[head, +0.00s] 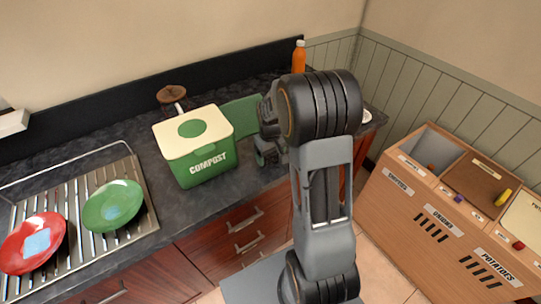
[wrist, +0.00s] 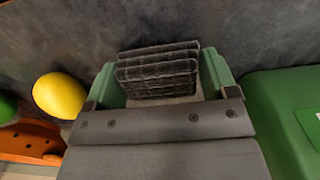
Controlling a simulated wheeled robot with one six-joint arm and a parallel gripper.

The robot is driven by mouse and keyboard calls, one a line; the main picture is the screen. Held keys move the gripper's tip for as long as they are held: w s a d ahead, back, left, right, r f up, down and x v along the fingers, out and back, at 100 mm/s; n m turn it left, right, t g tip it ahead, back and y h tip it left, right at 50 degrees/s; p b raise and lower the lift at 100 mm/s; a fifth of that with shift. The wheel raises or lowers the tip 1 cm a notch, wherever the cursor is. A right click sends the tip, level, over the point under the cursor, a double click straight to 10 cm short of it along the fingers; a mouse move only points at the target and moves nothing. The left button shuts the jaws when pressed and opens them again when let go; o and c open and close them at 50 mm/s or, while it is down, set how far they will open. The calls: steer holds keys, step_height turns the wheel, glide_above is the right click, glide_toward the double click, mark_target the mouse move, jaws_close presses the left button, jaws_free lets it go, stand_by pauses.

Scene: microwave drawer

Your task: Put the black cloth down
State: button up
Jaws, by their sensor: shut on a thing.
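My gripper (wrist: 158,75) has green fingers and is shut on the black cloth (wrist: 157,78), a dark folded piece with a grid pattern that shows between the fingers in the wrist view. The dark countertop (wrist: 85,25) shows beyond the cloth; I cannot tell whether the cloth touches it. In the head view my gripper (head: 268,152) is beside the right side of the compost bin, over the counter and partly hidden by my arm. I cannot make out the cloth there.
The green compost bin (head: 208,160) stands close left of my gripper. A drying rack (head: 70,195) holds red (head: 35,262) and green (head: 113,206) dishes. An orange bottle (head: 299,57) stands at the back. A yellow round thing (wrist: 59,95) lies near the gripper. Wooden bins (head: 440,225) stand right.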

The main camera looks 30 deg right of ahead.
steer(key=shift+f, duration=0.45)
steer(key=shift+f, duration=0.2)
steer(key=o, duration=0.8)
steer(key=shift+c, duration=0.2)
